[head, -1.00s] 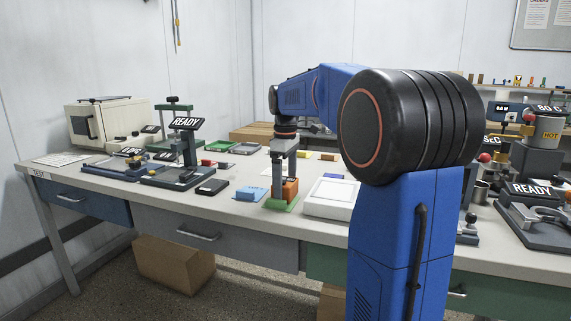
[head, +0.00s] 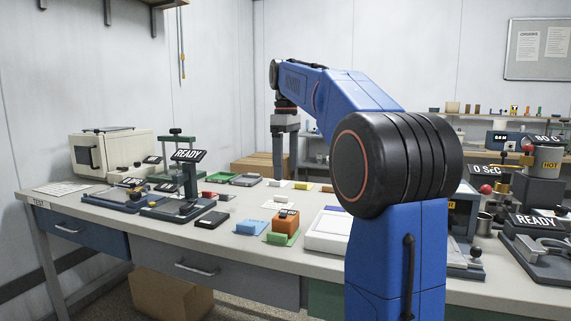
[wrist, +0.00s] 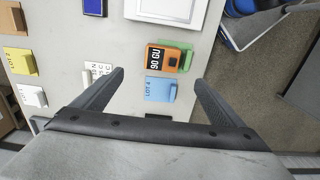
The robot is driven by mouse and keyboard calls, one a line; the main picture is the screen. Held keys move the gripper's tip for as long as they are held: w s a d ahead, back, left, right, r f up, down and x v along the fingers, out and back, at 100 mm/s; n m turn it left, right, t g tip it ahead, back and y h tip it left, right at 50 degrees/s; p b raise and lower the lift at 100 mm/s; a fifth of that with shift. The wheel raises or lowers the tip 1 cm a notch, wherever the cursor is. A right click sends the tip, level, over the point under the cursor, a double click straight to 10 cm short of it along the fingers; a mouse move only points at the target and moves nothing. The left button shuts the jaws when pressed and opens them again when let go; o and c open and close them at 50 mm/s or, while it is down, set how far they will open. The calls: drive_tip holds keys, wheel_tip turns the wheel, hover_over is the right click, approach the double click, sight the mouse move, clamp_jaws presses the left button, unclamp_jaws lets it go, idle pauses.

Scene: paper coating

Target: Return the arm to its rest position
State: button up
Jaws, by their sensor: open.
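My blue arm rises over the bench in the head view. My gripper (head: 284,152) points down above the tabletop, open and empty. In the wrist view my gripper (wrist: 160,85) shows its two fingers spread wide. An orange block (head: 286,219) labelled "90 GU" sits on a green base at the bench's front, below my gripper; it also shows in the wrist view (wrist: 163,58). A blue "LOT" block (head: 251,224) lies to its left and appears in the wrist view (wrist: 160,89) between the fingers, well below them.
A white tray (head: 326,246) lies right of the orange block. Stands with READY signs (head: 187,155) are at left and right. A cream oven (head: 84,158) is at the back left. Air above the bench's middle is free.

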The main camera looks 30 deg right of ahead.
drive_tip(key=s+a+f+m+t, duration=0.1)
drive_tip(key=s+a+f+m, duration=0.1)
drive_tip(key=s+a+f, duration=0.5)
drive_tip(key=s+a+f+m+t, duration=0.2)
drive_tip(key=s+a+f, duration=0.25)
drive_tip(key=s, duration=0.45)
drive_tip(key=s+a+f+m+t, duration=0.1)
drive_tip(key=s+a+f, duration=0.1)
drive_tip(key=s+f, duration=0.5)
drive_tip(key=s+a+f+m, duration=0.2)
drive_tip(key=s+f, duration=0.5)
drive_tip(key=f, duration=0.5)
drive_tip(key=shift+s+a+m+t, duration=0.2)
drive_tip(key=shift+m+t, duration=0.1)
drive_tip(key=shift+t, duration=0.1)
drive_tip(key=shift+r, duration=0.1)
